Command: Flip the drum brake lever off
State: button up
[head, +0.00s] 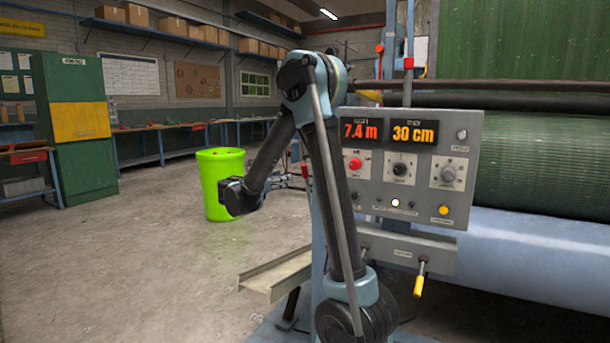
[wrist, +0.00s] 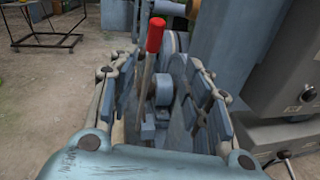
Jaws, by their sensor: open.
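The drum brake lever appears in the wrist view as a metal rod with a red grip (wrist: 155,35), standing nearly upright with a slight lean right. My gripper (wrist: 158,78) is open, with one finger left and one right of the rod. The rod shows between the fingers, and the red grip is above the fingertips in the picture. I cannot tell whether either finger touches the rod. In the head view a red grip (head: 305,170) shows beside my arm, left of the control panel.
The grey control panel (head: 410,165) with lit displays stands right of my arm. A yellow-handled lever (head: 419,281) hangs below it. A green bin (head: 221,185) stands behind my forearm. Blue machine parts (wrist: 222,40) crowd the wrist view's right.

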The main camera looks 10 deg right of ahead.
jog(key=x, duration=1.7)
jog(key=shift+w+a+r, duration=0.2)
jog(key=shift+w+a, duration=0.05)
jog(key=shift+w, duration=0.1)
